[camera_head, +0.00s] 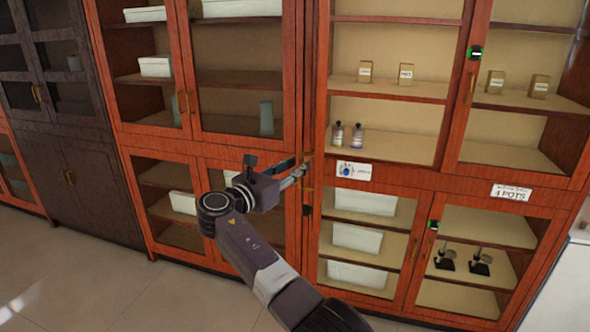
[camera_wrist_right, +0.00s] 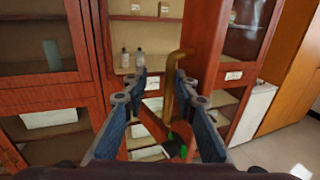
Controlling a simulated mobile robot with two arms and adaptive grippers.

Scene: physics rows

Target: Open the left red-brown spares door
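I cannot read a word "spares" on any label. A brass handle (camera_head: 308,184) is at the cabinet's left edge, close to my right gripper (camera_head: 300,172). In the right wrist view, my right gripper (camera_wrist_right: 160,78) has its two fingers apart, with a bent brass handle (camera_wrist_right: 172,90) showing between them. I cannot tell whether they touch it. My left gripper is not in view.
Another red-brown cabinet (camera_head: 115,68) stands to the left, then a dark cabinet (camera_head: 50,137). A sign (camera_head: 511,192) reads "4 POTS". The floor (camera_head: 90,285) in front is clear.

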